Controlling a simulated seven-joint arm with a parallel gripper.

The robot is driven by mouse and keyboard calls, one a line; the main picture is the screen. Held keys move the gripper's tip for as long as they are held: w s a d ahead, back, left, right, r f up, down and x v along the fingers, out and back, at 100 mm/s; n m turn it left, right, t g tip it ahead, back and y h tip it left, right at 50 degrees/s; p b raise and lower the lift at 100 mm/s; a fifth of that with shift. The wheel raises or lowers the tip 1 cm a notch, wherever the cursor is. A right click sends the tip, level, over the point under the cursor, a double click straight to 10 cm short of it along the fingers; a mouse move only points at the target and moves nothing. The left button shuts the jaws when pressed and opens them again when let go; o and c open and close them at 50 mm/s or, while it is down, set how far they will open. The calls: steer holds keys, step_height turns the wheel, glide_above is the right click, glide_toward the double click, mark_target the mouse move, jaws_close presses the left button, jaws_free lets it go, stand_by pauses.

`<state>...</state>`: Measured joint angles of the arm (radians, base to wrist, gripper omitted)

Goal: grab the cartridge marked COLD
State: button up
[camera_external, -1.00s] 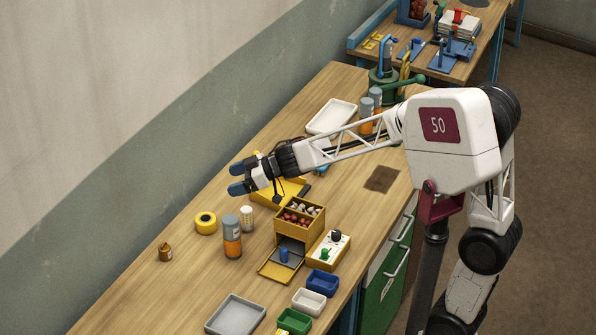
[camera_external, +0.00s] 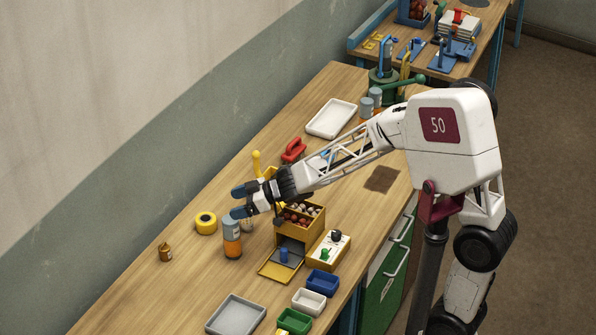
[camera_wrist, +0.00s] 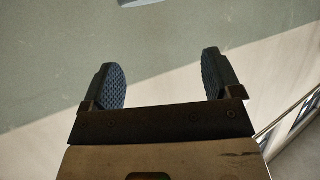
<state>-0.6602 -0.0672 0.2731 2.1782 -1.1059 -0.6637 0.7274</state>
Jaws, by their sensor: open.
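A grey-topped orange cartridge (camera_external: 232,240) stands upright on the bench, left of the yellow box. Two similar cartridges stand at the back; I see their grey tops (camera_external: 366,106) (camera_external: 376,95), with their lower parts partly behind my arm. I cannot read a COLD mark on any of them. My gripper (camera_external: 241,201) is open and empty, with blue pads, just above and behind the near cartridge in the picture. I cannot tell the exact gap. In the wrist view the two fingers (camera_wrist: 161,80) stand wide apart with nothing between them.
A yellow tape roll (camera_external: 206,223) and a brown bottle (camera_external: 166,253) are to the left. A grey tray (camera_external: 235,314) lies in front.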

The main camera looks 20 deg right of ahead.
mark_target(230, 223)
steer(key=shift+f, duration=0.1)
steer(key=shift+f, duration=1.65)
steer(key=shift+f, duration=0.1)
steer(key=shift+f, duration=0.55)
steer(key=shift+w+a+f, duration=0.1)
steer(key=shift+a+f, duration=0.1)
steer(key=shift+f, duration=0.45)
steer(key=shift+a+f, duration=0.15)
steer(key=shift+f, duration=0.45)
steer(key=shift+x, duration=1.1)
steer(key=c, duration=1.5)
steer(key=shift+r, duration=0.1)
